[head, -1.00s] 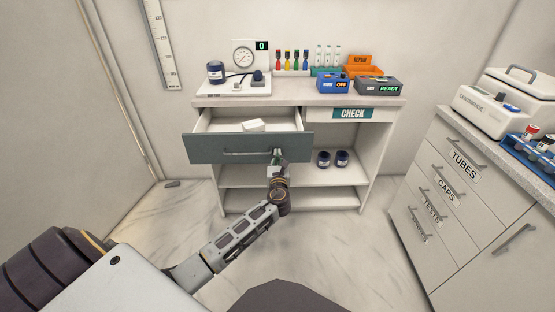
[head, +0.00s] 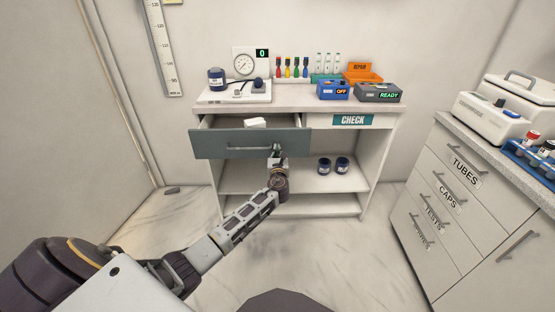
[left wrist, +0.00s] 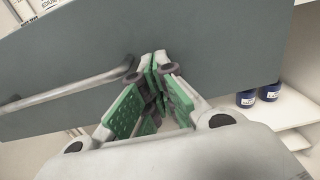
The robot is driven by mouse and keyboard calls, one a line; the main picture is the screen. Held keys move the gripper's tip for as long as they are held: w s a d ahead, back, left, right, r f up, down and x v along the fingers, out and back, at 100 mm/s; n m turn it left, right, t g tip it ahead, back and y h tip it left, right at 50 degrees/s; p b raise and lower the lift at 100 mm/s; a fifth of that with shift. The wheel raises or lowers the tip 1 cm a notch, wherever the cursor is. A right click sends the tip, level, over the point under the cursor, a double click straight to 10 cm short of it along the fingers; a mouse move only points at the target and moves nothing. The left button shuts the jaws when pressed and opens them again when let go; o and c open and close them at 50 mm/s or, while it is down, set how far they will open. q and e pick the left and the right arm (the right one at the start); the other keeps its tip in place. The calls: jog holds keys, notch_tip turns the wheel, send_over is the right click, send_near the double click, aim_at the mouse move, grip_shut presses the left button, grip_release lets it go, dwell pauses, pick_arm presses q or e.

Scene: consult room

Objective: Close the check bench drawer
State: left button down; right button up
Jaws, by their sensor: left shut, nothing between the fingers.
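The check bench drawer (head: 218,146) has a grey-green front and a horizontal bar handle (head: 249,148). It stands partly open from the bench, and a white item (head: 255,122) lies inside it. My left gripper (head: 276,150) is shut and empty at the right part of the drawer front, just right of the handle. In the left wrist view the fingertips (left wrist: 158,58) are against or very close to the front (left wrist: 215,50), beside the handle's end (left wrist: 132,75); contact is hard to confirm. My right gripper is not in view.
The bench top (head: 295,98) carries a gauge, tubes and small boxes. Two dark jars (head: 325,166) stand on the shelf below. A white cabinet (head: 440,230) with labelled drawers stands at the right. The floor before the bench is clear apart from my arm.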

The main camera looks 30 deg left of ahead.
pick_arm(q)
jog(key=b+x, duration=0.1)
jog(key=x, duration=0.4)
jog(key=shift+w, duration=0.15)
jog(key=b+x, duration=0.3)
jog(key=x, duration=0.5)
jog(key=shift+f, duration=0.1)
jog(key=shift+w+a, duration=0.4)
jog(key=shift+w, duration=0.2)
jog(key=shift+w+b, duration=0.1)
jog(key=shift+b, duration=0.2)
jog(key=shift+a+r, duration=0.15)
jog(key=shift+r, duration=0.15)
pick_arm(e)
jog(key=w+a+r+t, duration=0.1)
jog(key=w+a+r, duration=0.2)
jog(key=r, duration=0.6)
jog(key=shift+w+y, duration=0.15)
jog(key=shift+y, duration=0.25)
pick_arm(q)
jog(key=shift+r, duration=0.2)
jog(key=shift+f, duration=0.1)
